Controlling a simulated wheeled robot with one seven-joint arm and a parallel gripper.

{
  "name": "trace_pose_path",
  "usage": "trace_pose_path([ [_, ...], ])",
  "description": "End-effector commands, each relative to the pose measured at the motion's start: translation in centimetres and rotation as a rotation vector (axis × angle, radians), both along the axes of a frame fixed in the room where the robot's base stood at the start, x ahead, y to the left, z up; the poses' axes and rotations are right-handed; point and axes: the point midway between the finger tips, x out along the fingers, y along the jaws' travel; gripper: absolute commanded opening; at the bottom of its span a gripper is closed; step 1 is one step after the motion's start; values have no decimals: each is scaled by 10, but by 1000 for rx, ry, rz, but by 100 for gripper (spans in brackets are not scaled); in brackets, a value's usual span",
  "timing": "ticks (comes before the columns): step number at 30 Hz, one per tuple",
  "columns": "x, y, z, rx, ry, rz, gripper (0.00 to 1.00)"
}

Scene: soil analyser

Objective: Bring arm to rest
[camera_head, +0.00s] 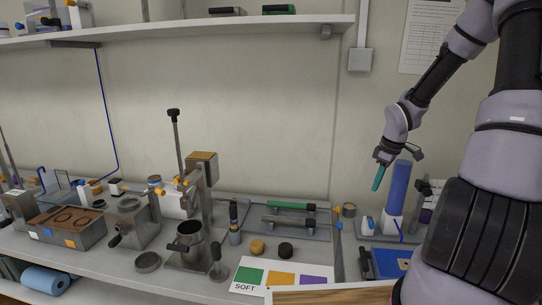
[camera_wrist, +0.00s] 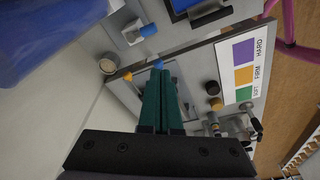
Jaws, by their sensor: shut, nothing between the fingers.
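My gripper (camera_head: 379,176) has teal fingers and is at the right in the head view, in the air above the bench beside the upright blue cylinder (camera_head: 399,187). In the wrist view my gripper (camera_wrist: 160,75) shows its two fingers side by side, shut with nothing between them. My arm bends in from the right edge of the head view. Beneath the fingers in the wrist view is the bench top with the colour card (camera_wrist: 243,65) marked HARD, FIRM and SOFT.
A lever press (camera_head: 200,190) stands mid-bench. Green-handled and black-handled tools (camera_head: 291,206) lie right of it. A blue tray (camera_head: 388,263) is at the right. A shelf (camera_head: 180,31) spans the wall above. The air between shelf and bench, left of my gripper, is free.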

Motion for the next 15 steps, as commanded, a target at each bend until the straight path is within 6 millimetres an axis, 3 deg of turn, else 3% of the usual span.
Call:
trace_pose_path([
  [1,-5,3,20,-43,0,-44,0],
  [7,-32,15,88,-133,-23,-282,0],
  [15,-81,45,181,-105,-143,-623,0],
])
